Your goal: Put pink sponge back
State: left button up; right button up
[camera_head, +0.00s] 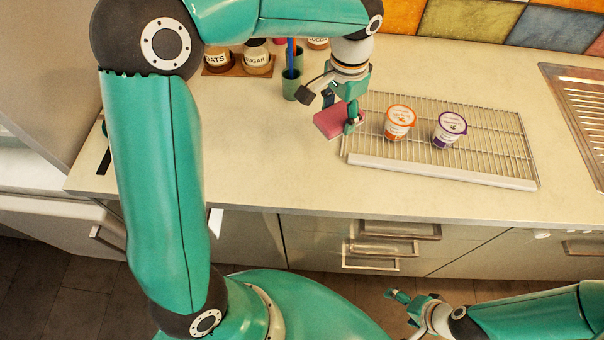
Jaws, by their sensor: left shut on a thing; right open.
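The pink sponge (330,122) is at the left edge of the wire drying rack, over the countertop. My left gripper (341,112) is shut on the sponge, with a finger showing at its right end. I cannot tell whether the sponge touches the counter or is held just above it. My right gripper (405,306) is open and empty, low in front of the drawers, well away from the counter.
The wire rack (440,175) holds an orange-lidded cup (399,123) and a purple-lidded cup (449,130). Behind my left arm are labelled jars (257,58) and a green cup (290,85) with a blue item. A sink drainer (585,110) is at right. The front counter is clear.

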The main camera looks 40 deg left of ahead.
aim_at(302, 171)
pick_arm(q)
jog(key=s+a+r+m+b, duration=0.3)
jog(key=s+r+m+b, duration=0.3)
jog(key=s+r+m, duration=0.25)
jog(key=shift+n, duration=0.45)
jog(key=f, duration=0.6)
jog(key=f+b, duration=0.1)
jog(key=f, duration=1.1)
jog(key=shift+s+d+f, duration=0.1)
jog(key=shift+s+f, duration=0.05)
jog(key=shift+s, duration=0.2)
jog(key=shift+f+b, duration=0.15)
jog(key=shift+b, duration=0.25)
jog(key=o, duration=1.1)
